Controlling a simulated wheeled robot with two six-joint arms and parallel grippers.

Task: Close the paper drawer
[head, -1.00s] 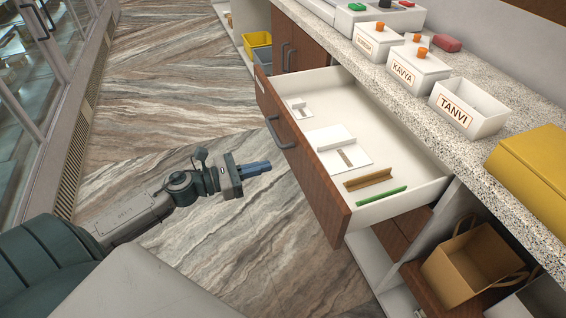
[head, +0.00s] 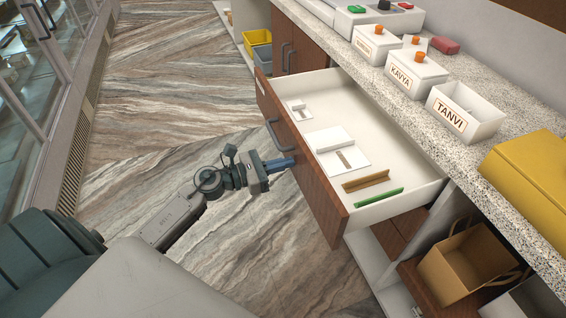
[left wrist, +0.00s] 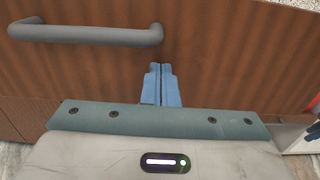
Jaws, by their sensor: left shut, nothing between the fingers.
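The paper drawer (head: 303,172) is pulled far out of the counter, with a brown wooden front and a grey bar handle (head: 277,134). Inside lie white holders (head: 338,150), a brown strip (head: 366,181) and a green strip (head: 379,197). My left gripper (head: 292,162) is shut and empty, its blue fingertips at the drawer front just below the handle. In the left wrist view the shut fingers (left wrist: 160,84) point at the wooden front, right of the handle (left wrist: 85,35). I cannot tell whether they touch it. My right gripper is not in view.
The speckled counter (head: 400,100) above holds a white TANVI box (head: 466,112), a KAVYA box (head: 415,74) and a yellow box (head: 535,175). A tan basket (head: 465,265) stands on the shelf below. The floor (head: 190,100) left of the drawer is clear.

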